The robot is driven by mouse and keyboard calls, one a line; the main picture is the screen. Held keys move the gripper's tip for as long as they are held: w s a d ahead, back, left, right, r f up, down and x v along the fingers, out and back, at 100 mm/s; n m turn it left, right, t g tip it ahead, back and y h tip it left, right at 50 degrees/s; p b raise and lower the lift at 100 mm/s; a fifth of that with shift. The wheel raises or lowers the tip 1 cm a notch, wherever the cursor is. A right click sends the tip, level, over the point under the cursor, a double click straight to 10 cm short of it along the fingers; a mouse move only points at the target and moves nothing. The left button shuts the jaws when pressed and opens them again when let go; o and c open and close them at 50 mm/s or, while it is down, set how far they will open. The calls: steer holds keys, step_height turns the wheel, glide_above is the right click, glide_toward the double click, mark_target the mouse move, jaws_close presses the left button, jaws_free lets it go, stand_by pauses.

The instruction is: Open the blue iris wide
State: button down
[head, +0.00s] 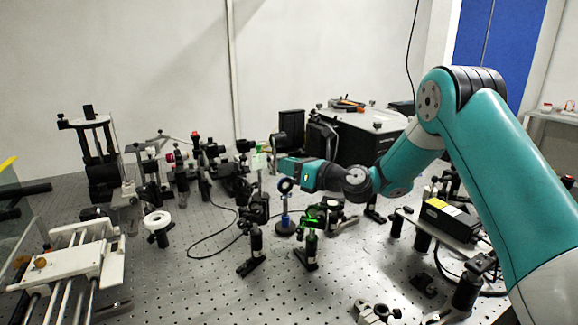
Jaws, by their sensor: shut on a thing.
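My arm reaches in from the right, and my gripper (281,166) is at the top of the iris ring. It is shut on the iris, seemingly at its lever. The fingertips and the lever are too small to make out, and I cannot tell how wide the aperture is.
Black post mounts, one with green light (312,218), stand close in front and right of the iris. A large black and grey instrument (365,135) is behind my arm. Crowded optics stand at the left. A cable (212,250) lies on the perforated bench (190,285), whose front middle is partly free.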

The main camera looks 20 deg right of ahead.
steer(key=shift+d+m, duration=0.25)
steer(key=shift+m, duration=0.25)
steer(key=c, duration=1.1)
jaws_free()
steer(key=b+v, duration=0.1)
steer(key=v, duration=0.6)
steer(key=shift+s+d+f+b, duration=0.15)
steer(key=shift+f+b, duration=0.05)
steer(key=shift+b, duration=0.2)
